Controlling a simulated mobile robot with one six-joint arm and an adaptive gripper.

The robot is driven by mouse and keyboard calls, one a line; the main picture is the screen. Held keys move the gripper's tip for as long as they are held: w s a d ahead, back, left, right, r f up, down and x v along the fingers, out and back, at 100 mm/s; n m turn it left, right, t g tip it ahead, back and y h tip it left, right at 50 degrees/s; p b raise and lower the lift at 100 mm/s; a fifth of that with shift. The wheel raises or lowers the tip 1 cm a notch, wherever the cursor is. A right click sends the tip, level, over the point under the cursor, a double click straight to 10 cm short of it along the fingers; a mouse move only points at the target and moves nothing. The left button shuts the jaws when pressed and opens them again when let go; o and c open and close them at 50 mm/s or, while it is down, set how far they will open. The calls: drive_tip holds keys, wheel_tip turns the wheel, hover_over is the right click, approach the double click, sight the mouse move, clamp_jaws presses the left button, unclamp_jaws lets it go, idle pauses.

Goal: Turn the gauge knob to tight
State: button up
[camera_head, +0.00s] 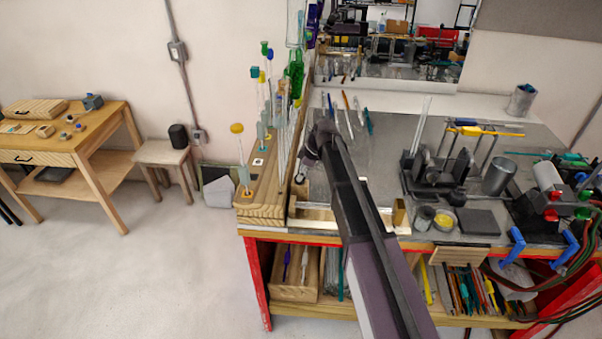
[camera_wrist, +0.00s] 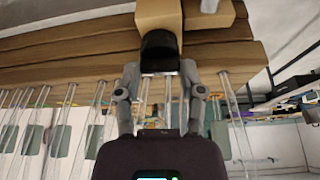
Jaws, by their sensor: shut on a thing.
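The gauge knob (camera_wrist: 160,46) is a dark rounded piece on a tan block (camera_wrist: 190,14) in the wrist view. My gripper (camera_wrist: 160,68) is shut on the knob, with one finger on each side of it. The knob's marking and how far it is turned cannot be read. In the head view my gripper (camera_head: 315,145) is at the left end of the bench, beside the wooden rack; my arm hides much of that spot, and I cannot make out the knob there.
The wooden rack (camera_head: 262,185) holds several upright glass rods with coloured tops, close to my gripper. Rods (camera_wrist: 66,115) also stand near it in the wrist view. A burner rig (camera_head: 440,165), a metal cup (camera_head: 497,177) and hoses fill the bench's right side.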

drive_tip(key=shift+n+g, duration=0.3)
drive_tip(key=shift+n, duration=0.3)
drive_tip(key=o, duration=1.2)
drive_tip(key=shift+c, duration=0.2)
drive_tip(key=shift+r, duration=0.1)
